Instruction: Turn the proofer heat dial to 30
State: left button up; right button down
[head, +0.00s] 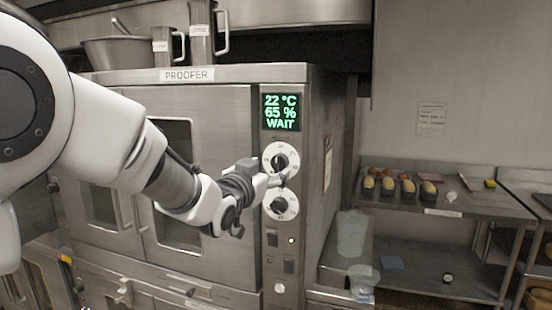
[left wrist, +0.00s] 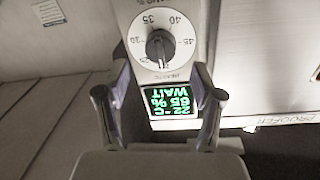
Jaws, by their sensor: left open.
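The proofer (head: 190,115) is a steel cabinet with a green display (head: 281,112) reading 22 °C, 65 %, WAIT. Below the display are two white dials with black knobs, the upper dial (head: 270,152) and the lower dial (head: 280,204). My left gripper (head: 277,179) is at the panel by the upper dial and hides part of it. In the left wrist view, the dial next to the display (left wrist: 172,101) is the heat dial (left wrist: 180,43), numbered around 25 to 45. The open left fingers (left wrist: 161,78) flank the panel, apart from the knob (left wrist: 159,48). I cannot read its setting surely.
Metal jugs (head: 201,35) and a bowl (head: 120,50) stand on top of the proofer. A steel table (head: 470,206) with several loaves is at the right. A small lit button (head: 291,240) is below the dials.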

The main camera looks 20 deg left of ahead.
aim_at(275, 166)
pick_arm(q)
jog(key=w, duration=0.2)
jog(key=w+p, duration=0.1)
jog(key=w, duration=0.1)
jog(key=shift+w+d, duration=0.2)
jog(key=shift+w, duration=0.1)
jog(key=shift+a, duration=0.1)
pick_arm(e)
notch_tip(275, 166, up, 2)
jog(key=shift+r, duration=0.1)
pick_arm(q)
jog(key=c, duration=1.2)
jog(key=shift+o, duration=0.3)
jog(key=shift+f, duration=0.1)
pick_arm(e)
jog(key=shift+f, duration=0.2)
